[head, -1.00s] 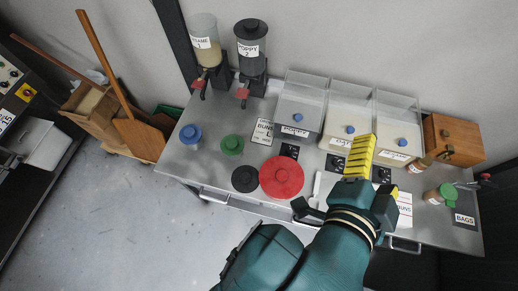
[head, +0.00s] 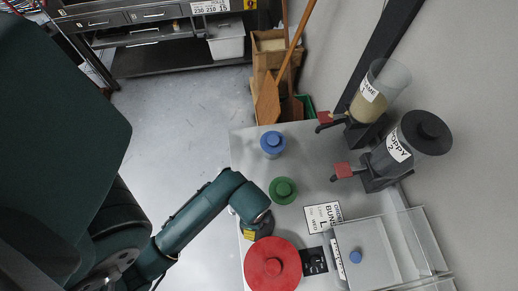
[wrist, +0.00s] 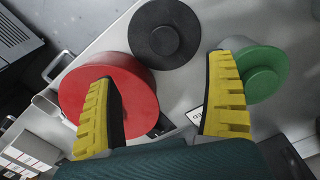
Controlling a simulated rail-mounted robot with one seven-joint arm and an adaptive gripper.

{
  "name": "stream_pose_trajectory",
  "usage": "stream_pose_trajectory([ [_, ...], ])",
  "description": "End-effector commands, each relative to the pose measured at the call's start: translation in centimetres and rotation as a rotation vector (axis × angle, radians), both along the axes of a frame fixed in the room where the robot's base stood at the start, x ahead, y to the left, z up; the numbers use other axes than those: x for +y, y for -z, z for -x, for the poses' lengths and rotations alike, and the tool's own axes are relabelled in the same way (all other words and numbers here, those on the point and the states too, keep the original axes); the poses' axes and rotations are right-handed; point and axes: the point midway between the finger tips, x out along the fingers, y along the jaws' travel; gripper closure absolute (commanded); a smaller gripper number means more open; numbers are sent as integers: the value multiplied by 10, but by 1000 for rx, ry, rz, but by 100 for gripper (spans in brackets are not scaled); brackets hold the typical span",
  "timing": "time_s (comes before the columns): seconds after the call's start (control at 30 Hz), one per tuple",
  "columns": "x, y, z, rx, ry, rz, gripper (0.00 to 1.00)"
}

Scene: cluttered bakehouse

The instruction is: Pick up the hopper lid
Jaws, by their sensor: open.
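A flat black round lid with a raised centre knob (wrist: 166,40) lies on the steel table in the wrist view, between a larger red lid (wrist: 78,88) and a green lid (wrist: 262,60). It looks like the hopper lid. In the head view my arm and gripper hide its place between the green lid (head: 283,190) and the red lid (head: 273,266). My gripper (wrist: 162,75) is open and empty, its yellow fingers spread. The black lid shows beyond the fingertips, apart from them. The left finger overlaps the red lid in the picture; I cannot tell the gap.
The sesame hopper (head: 377,95) has an open top; the poppy hopper (head: 405,150) wears a black lid. A clear bin (head: 370,250) and a label card (head: 322,216) lie right of the lids.

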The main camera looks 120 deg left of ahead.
Motion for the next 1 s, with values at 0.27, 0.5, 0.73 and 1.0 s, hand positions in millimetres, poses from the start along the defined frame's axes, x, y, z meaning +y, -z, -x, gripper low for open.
stream_pose_trajectory([
  [0.27, 1, 68, -1, 0, 1, 1, 14],
  [0.5, 3, 94, -2, 0, 2, -1, 14],
  [0.73, 6, 132, -5, 0, 1, 0, 14],
  [1.0, 6, 135, -5, -1, 1, -3, 15],
])
